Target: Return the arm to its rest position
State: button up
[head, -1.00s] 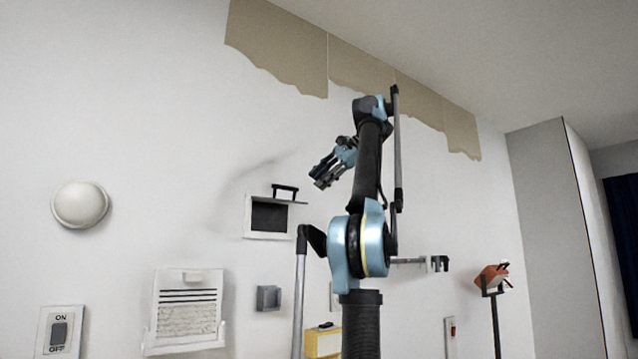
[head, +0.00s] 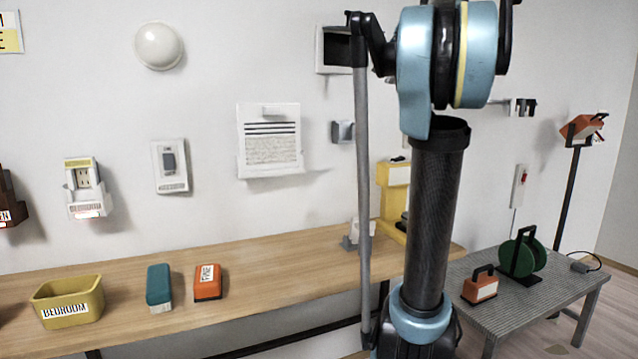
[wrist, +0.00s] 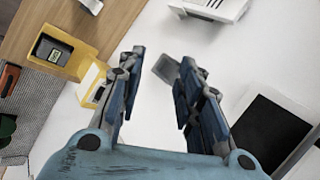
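My gripper (wrist: 160,85) shows in the wrist view with its two blue-grey fingers apart and nothing between them. It faces the white wall and hangs clear of everything I can see. In the head view only my arm's lower part shows, standing upright right of the middle; the gripper is above the picture and out of that view.
A wooden bench (head: 270,262) holds a yellow BEDROOM bin (head: 68,301), a teal block (head: 159,287), an orange block (head: 207,283) and a yellow device (head: 391,200). A grey table (head: 540,290) at right carries a green reel (head: 522,255). A paper holder (head: 269,140) hangs on the wall.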

jog(key=s+f+n+h, duration=0.2)
jog(key=s+f, duration=0.5)
jog(key=f, duration=1.2)
jog(key=s+f+n+g+h, duration=0.1)
jog(key=s+f, duration=0.7)
jog(key=f, duration=1.2)
jog(key=s+f+n+h, duration=0.3)
jog(key=s+f, duration=0.5)
jog(key=f, duration=1.1)
jog(key=shift+s+a+f+n+g, duration=0.2)
jog(key=shift+a+n+g, duration=0.2)
jog(key=shift+n, duration=0.4)
jog(key=shift+w+f, duration=0.15)
jog(key=shift+w, duration=0.3)
